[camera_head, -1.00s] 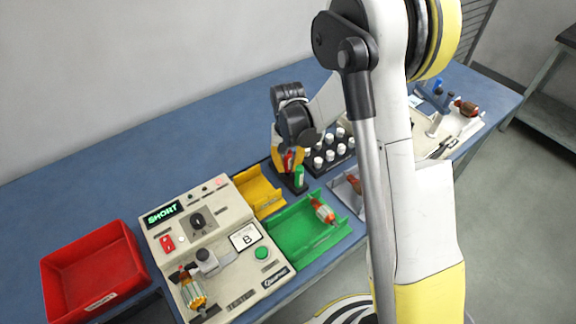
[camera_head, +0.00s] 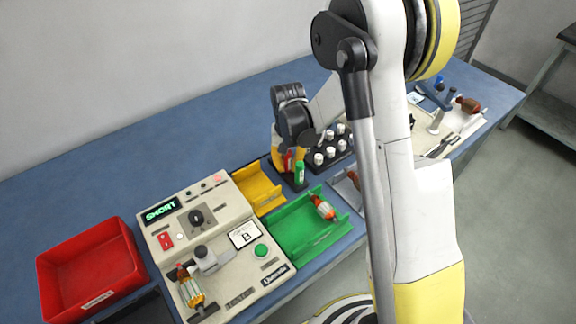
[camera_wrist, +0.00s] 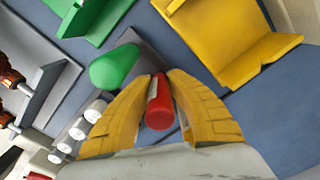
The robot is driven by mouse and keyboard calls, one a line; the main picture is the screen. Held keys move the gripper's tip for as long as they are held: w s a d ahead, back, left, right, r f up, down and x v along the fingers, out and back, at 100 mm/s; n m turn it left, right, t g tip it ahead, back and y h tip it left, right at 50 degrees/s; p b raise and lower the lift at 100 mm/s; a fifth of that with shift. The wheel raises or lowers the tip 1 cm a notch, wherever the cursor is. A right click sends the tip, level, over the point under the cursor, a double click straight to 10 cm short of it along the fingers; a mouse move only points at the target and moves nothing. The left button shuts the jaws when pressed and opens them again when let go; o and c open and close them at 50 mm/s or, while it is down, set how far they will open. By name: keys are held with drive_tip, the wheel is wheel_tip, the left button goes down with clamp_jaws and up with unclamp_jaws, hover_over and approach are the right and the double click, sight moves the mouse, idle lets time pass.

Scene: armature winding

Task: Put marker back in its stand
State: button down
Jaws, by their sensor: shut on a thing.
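A red marker (camera_wrist: 159,102) is held upright between the two yellow fingers of my gripper (camera_wrist: 160,85) in the wrist view. In the head view my gripper (camera_head: 284,160) is at the dark marker stand (camera_head: 297,186), and the red marker (camera_head: 289,160) shows only in part. A green marker (camera_head: 299,172) stands upright in the stand, just right of the red one. The wrist view shows the stand (camera_wrist: 152,62) and the green marker (camera_wrist: 117,67) close beside the fingers. The red marker's lower end is at or over the stand; I cannot tell whether it is seated.
A yellow tray (camera_head: 257,189) and a green tray (camera_head: 291,239) lie close in front of the stand. A rack with several white-capped bottles (camera_head: 343,158) is just right. The tester (camera_head: 240,268) and a red bin (camera_head: 62,290) are left. The blue bench behind is clear.

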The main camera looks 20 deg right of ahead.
drive_tip(key=c, duration=1.3)
unclamp_jaws()
wheel_tip(320, 180, up, 12)
drive_tip(key=shift+f, duration=0.1)
